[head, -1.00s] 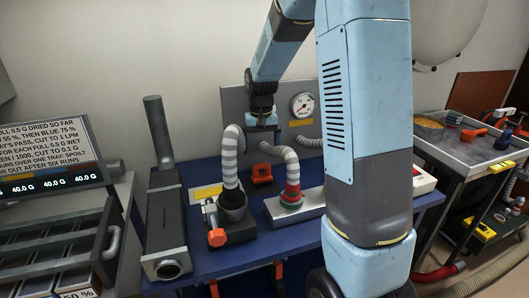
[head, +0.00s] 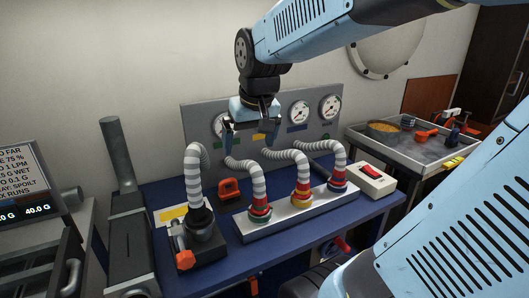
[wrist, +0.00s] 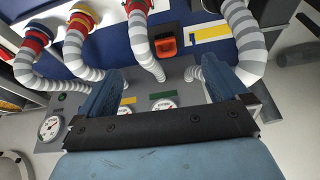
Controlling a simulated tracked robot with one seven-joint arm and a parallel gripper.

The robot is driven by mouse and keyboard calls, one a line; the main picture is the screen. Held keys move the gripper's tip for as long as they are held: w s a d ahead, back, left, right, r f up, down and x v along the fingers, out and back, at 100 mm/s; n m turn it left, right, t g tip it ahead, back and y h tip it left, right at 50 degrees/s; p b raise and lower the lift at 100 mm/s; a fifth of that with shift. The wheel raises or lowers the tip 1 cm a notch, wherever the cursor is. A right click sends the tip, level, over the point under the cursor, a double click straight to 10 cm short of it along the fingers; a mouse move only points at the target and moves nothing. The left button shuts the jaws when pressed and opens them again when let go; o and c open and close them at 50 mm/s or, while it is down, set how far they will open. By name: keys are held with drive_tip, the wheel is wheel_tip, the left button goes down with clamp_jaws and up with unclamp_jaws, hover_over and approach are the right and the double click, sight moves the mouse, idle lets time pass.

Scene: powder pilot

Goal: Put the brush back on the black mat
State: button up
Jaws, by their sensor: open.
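My gripper (head: 250,138) is open and empty, pointing down in front of the grey gauge panel. In the wrist view its two blue fingers stand wide apart with nothing between them (wrist: 163,75). I cannot make out a brush in either view, nor clearly identify the black mat. An orange piece on a dark base (head: 229,188) sits on the blue bench below the gripper. It also shows in the wrist view (wrist: 167,40), and I cannot tell what it is.
Several ribbed hoses rise from the white manifold (head: 290,218) and the dark pot (head: 203,226) around the gripper. The gauge panel (head: 295,128) stands behind it. A white box with a red switch (head: 375,180) is at right. A cart tray (head: 405,158) holds an orange scoop (head: 427,133).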

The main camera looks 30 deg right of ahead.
drive_tip(key=s+t, duration=0.1)
drive_tip(key=s, duration=0.7)
drive_tip(key=shift+s+a+r+t, duration=0.3)
drive_tip(key=shift+s+a+r, duration=0.05)
drive_tip(key=shift+s+r, duration=0.1)
